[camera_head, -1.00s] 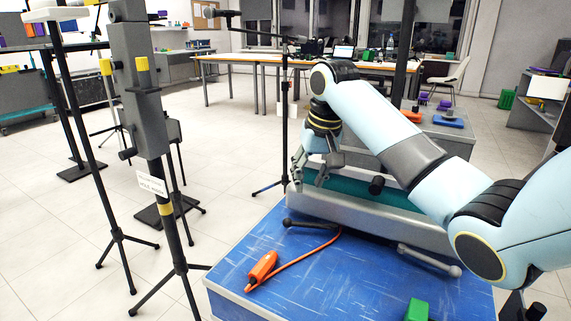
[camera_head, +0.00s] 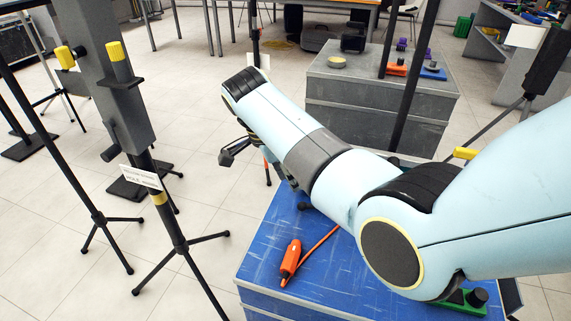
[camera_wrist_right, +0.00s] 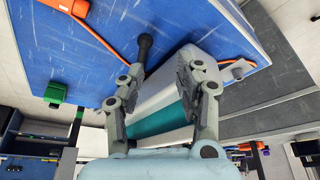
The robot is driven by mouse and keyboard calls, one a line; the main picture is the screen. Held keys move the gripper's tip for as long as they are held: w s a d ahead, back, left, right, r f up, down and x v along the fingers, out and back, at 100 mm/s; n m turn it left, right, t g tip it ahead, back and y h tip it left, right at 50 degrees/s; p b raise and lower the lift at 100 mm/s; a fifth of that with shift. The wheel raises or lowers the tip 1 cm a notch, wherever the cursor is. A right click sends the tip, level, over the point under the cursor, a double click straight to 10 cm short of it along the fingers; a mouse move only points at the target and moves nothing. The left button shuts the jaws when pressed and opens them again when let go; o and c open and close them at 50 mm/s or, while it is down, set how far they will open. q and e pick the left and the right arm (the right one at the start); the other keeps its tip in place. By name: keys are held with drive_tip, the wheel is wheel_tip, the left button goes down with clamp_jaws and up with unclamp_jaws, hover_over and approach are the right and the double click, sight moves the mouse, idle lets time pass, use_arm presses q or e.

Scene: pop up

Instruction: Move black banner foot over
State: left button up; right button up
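The grey-and-teal banner casing (camera_wrist_right: 160,107) lies on the blue-topped table (camera_wrist_right: 105,45) in the right wrist view. A black foot with a rounded end (camera_wrist_right: 144,45) sticks out from beside it over the blue top. In the head view its dark end (camera_head: 304,206) shows just below my right arm; the rest is hidden by the arm. My right gripper (camera_wrist_right: 162,68) is open, its fingers apart on either side of the casing in the picture; I cannot tell whether they touch it. In the head view this gripper (camera_head: 238,150) is partly hidden at the table's far left. My left gripper is not in view.
An orange tool (camera_head: 290,258) with an orange cord lies on the blue top. A green block (camera_head: 463,299) sits at the table's right. Black tripod stands (camera_head: 172,235) occupy the left floor. A grey crate-like block (camera_head: 378,95) stands behind. Floor between stands and table is clear.

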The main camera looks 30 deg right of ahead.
drive_tip(key=b+x, duration=0.5)
drive_tip(key=x, duration=0.1)
drive_tip(key=shift+a, duration=0.15)
drive_tip(key=shift+b+x, duration=0.3)
drive_tip(key=shift+x, duration=0.65)
drive_tip(key=shift+s, duration=0.2)
drive_tip(key=c, duration=0.7)
